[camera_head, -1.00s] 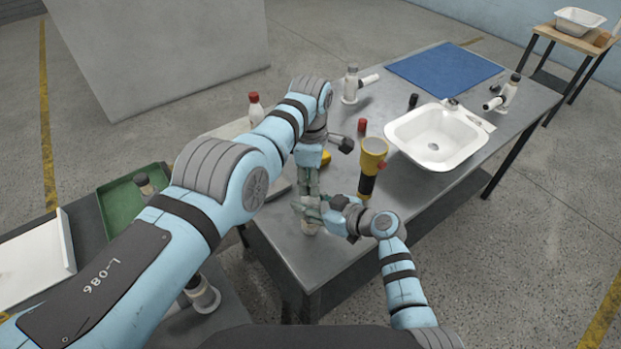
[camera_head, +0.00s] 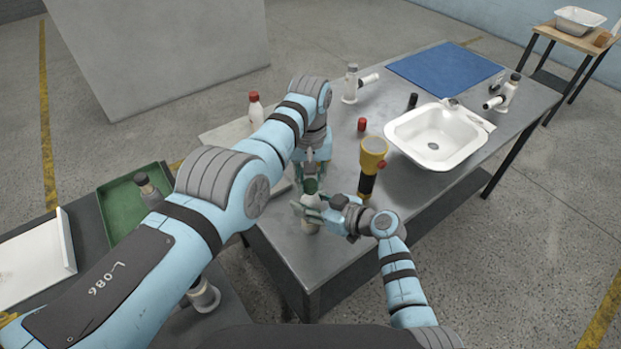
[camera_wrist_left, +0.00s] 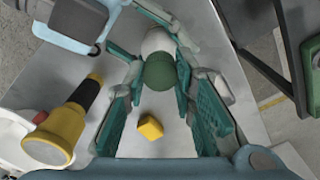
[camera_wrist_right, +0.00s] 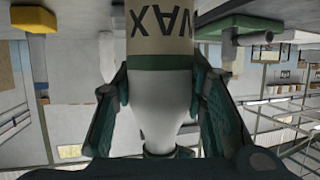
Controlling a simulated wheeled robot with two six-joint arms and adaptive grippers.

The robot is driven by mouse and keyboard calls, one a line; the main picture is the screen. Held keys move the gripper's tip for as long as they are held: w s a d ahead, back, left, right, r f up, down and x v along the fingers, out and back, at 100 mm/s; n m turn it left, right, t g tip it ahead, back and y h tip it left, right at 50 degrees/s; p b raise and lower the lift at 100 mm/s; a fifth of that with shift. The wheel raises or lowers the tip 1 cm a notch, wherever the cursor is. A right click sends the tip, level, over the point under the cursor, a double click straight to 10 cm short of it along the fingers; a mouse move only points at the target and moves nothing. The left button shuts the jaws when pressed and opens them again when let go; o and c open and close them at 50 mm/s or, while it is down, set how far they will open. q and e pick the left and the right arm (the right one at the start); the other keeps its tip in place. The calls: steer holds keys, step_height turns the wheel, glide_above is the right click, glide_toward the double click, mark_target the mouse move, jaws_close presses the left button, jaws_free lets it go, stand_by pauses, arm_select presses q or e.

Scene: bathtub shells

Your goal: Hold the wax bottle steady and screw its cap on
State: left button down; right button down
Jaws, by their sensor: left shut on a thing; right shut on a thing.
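The wax bottle (camera_head: 310,222) stands upright near the table's front edge, with a white body. In the right wrist view its tan WAX label (camera_wrist_right: 162,30) and green band appear upside down. My right gripper (camera_head: 310,207) is shut on the bottle's white body from the side. A dark green cap (camera_head: 311,186) is at the bottle's top; it also shows in the left wrist view (camera_wrist_left: 160,72). My left gripper (camera_head: 313,180) points down from above, its fingers shut on the cap. The fingers hide the joint between cap and neck, so I cannot tell how far it is threaded.
A yellow block (camera_wrist_left: 151,127) lies nearby. A red cap (camera_head: 361,125), a white basin (camera_head: 408,128) and a blue mat (camera_head: 445,75) are farther off. A red-capped bottle (camera_head: 255,108) stands back left.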

arm_select(q)
steer(key=c, duration=0.8)
jaws_free()
steer(key=shift+o, duration=0.2)
